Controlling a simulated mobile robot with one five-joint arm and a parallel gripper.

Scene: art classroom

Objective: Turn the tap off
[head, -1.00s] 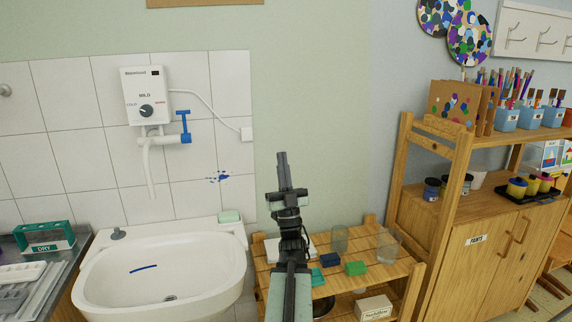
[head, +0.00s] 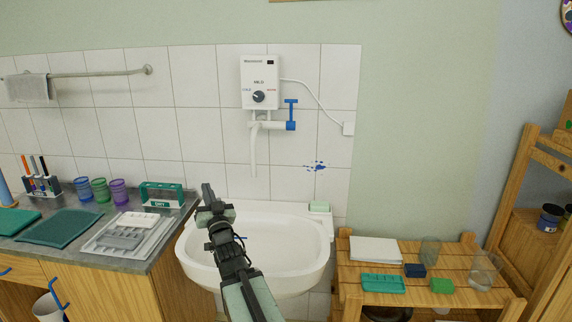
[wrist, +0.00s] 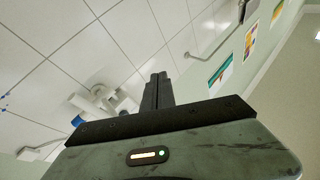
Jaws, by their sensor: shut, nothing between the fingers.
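The tap is a white fitting (head: 262,125) under a white water heater (head: 259,82) on the tiled wall. Its blue T-shaped handle (head: 291,115) stands upright at the right end. A white spout hangs down above the sink (head: 321,243); I cannot make out any water. My gripper (head: 207,190) is shut and empty, in front of the sink's left rim, left of and lower than the tap. In the wrist view, the shut fingers (wrist: 157,92) point up, with the heater and tap (wrist: 103,100) to their left and a bit of the blue handle (wrist: 77,121) showing.
A counter with a grey tray (head: 128,236), cups and a green DRY rack (head: 162,194) lies left of the sink. A wooden slatted shelf (head: 358,285) stands to the right. A towel rail (head: 100,73) is on the wall. The space before the tap looks clear.

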